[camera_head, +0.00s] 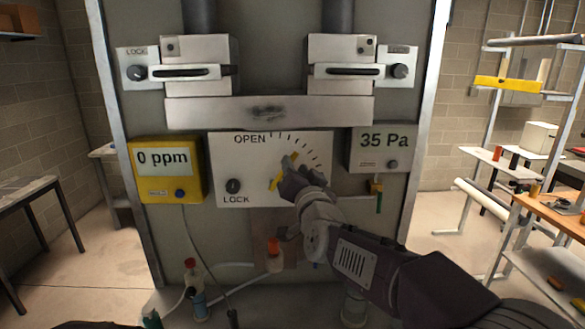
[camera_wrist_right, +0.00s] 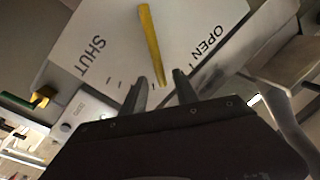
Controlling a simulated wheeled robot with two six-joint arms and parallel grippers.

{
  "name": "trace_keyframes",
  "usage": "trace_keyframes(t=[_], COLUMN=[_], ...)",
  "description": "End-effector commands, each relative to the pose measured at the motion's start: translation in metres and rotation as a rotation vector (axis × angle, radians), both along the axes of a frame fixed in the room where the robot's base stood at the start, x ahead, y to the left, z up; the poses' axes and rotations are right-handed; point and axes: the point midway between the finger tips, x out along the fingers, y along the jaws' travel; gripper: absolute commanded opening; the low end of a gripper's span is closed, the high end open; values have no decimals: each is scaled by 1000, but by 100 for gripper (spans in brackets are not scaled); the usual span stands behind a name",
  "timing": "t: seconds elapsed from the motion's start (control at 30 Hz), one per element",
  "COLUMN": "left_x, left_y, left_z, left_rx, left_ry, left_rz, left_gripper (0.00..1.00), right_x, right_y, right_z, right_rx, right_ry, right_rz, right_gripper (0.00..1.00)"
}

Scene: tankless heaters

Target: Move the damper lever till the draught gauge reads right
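The damper plate (camera_head: 226,158) is white, with OPEN at its upper left, tick marks along an arc and a lock knob (camera_head: 233,186). The yellow damper lever (camera_head: 278,184) slants up to the right, partly covered by my right gripper (camera_head: 290,166). In the right wrist view the lever (camera_wrist_right: 150,40) points its end into the gap between the fingers of my right gripper (camera_wrist_right: 160,85). The fingers are apart, with a gap visible on both sides of the lever. The draught gauge (camera_head: 384,145) reads 35 Pa. My left gripper is out of view.
A yellow meter (camera_head: 166,165) left of the plate reads 0 ppm. Two slotted metal boxes (camera_head: 195,58) (camera_head: 342,60) with lock knobs sit above. Small bottles (camera_head: 194,285) (camera_head: 274,258) stand below. A shelf rack (camera_head: 490,155) and an orange-topped bench (camera_head: 548,215) are at right.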

Motion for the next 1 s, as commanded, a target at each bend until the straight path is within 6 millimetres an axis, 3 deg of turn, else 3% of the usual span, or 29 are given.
trace_keyframes(t=[0.2,0.57,0.63,0.7,0.77,0.87,0.9,0.97,1.0], left_x=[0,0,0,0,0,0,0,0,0], left_y=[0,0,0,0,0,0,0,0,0], left_z=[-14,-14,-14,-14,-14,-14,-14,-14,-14], left_rx=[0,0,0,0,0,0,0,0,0], left_ry=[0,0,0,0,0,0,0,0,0], left_rz=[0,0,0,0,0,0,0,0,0], left_gripper=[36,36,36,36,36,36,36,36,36], right_x=[-36,-42,-39,-31,-26,-35,-45,-67,-86], right_y=[-6,-8,-17,-46,-74,-102,-109,-119,-124], right_z=[-5,-5,-5,-15,-50,-139,-175,-227,-260], right_rx=[1,0,0,-7,-49,-160,-204,-264,-302], right_ry=[-1,1,2,20,90,313,413,567,671], right_rz=[0,-2,-21,-79,-130,-134,-122,-95,-72], right_gripper=[36,36,36,36,36,36,36,36,36])
